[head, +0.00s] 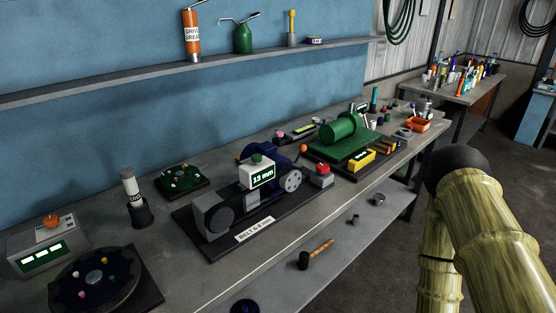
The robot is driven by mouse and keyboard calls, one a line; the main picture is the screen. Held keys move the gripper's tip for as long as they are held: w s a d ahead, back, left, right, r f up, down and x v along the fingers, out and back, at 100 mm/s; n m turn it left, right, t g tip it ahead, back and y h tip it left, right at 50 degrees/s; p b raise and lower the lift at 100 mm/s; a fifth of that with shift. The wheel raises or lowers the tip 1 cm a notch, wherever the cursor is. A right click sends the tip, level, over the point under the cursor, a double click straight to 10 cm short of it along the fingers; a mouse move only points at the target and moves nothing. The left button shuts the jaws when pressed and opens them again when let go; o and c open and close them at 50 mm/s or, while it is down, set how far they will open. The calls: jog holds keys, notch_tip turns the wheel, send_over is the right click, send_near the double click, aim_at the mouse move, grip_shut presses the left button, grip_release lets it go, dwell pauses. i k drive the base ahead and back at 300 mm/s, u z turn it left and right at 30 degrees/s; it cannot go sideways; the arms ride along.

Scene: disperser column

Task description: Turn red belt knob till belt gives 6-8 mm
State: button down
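The belt drive stands on a dark base plate (195,228) in the middle of the bench, with a label reading about "BELT 6-8 mm" (254,230) on its front edge. A dark belt (256,203) runs between a dark pulley at the left and a pale spoked pulley (291,181) at the right. A white gauge box (258,174) with a green button on top shows "13 mm" above the belt. The red knob (322,168) sits on a small grey block at the right end of the plate. My gripper is out of view; only my arm shows at the right, apart from the bench.
A green motor (342,129) on a green base and a yellow box (361,159) stand right of the belt drive. A round dark fixture (96,284) and a grey display box (42,252) are at the left. A lower shelf (342,237) holds a hammer. Floor is clear around my arm.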

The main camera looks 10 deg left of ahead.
aim_at(322, 168)
jog(key=z, duration=1.75)
jog(key=i, duration=2.15)
jog(key=u, duration=3.4)
